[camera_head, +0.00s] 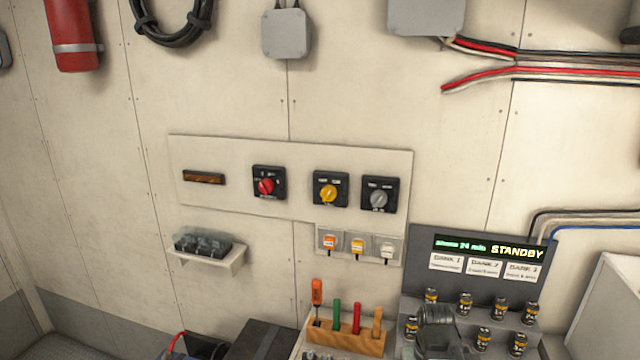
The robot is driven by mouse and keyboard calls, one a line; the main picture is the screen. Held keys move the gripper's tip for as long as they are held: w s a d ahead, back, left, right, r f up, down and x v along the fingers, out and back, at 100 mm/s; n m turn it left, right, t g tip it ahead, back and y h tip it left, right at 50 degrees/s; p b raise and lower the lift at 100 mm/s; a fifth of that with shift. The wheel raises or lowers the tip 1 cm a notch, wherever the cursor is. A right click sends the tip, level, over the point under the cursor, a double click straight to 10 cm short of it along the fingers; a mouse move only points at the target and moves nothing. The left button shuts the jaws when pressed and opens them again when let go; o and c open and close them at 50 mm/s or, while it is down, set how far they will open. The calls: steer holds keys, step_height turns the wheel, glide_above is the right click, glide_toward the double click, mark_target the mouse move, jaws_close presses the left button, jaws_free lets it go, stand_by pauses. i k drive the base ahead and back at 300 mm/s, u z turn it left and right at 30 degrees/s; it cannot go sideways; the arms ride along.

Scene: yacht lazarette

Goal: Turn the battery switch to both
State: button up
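A pale panel (220,201) on the wall carries three rotary switches with square black plates. The left switch has a red knob (266,186), the middle one a yellow knob (328,194), and the right one a grey knob (378,199). Their position labels are too small to read, so I cannot tell which is the battery switch or which position each knob is set to.
Below the panel hang tagged plugs (357,246). A small shelf (207,258) is at left. A wooden tool rack (345,338), a display reading STANDBY (490,249), several small canisters (466,302) and a dark grey rounded object (438,324) stand lower right. The wall before the switches is clear.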

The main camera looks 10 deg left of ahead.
mark_target(266, 186)
steer(key=u, duration=0.05)
steer(key=k, duration=0.95)
steer(key=u, duration=0.65)
steer(key=i, duration=1.05)
steer(key=k, duration=1.35)
steer(key=u, duration=0.35)
steer(key=i, duration=1.25)
steer(key=u, duration=0.65)
steer(key=i, duration=0.75)
